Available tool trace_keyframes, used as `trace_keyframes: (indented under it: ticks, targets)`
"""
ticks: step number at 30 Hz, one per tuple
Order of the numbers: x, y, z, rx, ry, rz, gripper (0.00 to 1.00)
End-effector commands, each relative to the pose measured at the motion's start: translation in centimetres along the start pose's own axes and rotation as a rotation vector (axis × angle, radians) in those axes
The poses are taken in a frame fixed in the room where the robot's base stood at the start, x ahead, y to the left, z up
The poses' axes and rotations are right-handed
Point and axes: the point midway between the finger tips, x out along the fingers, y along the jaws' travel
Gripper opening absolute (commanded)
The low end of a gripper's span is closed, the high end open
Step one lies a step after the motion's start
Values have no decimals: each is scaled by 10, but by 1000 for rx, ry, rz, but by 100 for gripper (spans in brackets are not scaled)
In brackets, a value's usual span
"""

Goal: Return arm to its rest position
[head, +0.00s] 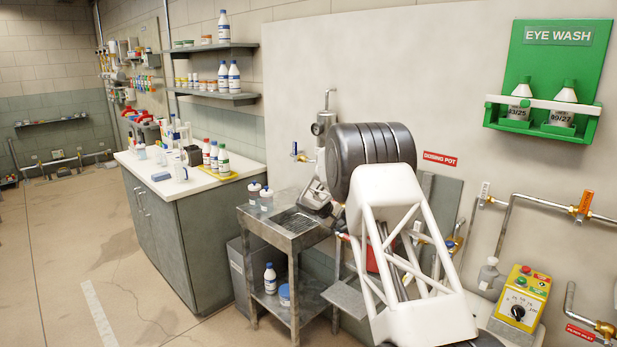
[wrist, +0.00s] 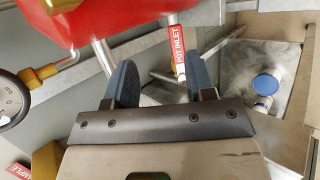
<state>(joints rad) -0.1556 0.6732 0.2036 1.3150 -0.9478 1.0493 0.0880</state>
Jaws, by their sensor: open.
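My gripper (wrist: 159,82) is open in the wrist view, with its two dark blue-grey fingers apart and nothing seen between them. Beyond the fingers, a red vessel (wrist: 105,15) fills the top left of that view. A tag reading POT INLET (wrist: 178,52) hangs by the right finger; whether they touch cannot be told. In the head view my arm, with a black ribbed joint and a white lattice link, stands in front of the wall and hides most of the pipework behind it. My fingers cannot be made out clearly there.
A steel sink stand (head: 285,236) and a counter with bottles (head: 212,180) are left of my arm. A yellow control box (head: 521,297) and pipes with an orange-tagged valve (head: 583,205) are right. A gauge (wrist: 10,100) is near my gripper. The left floor is clear.

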Motion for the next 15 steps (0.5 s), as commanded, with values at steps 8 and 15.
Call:
trace_keyframes:
  ticks: [8, 15]
  targets:
    - [-41, 23, 58, 53, 7, -58, 50]
    - [-74, 36, 110, 100, 14, -111, 50]
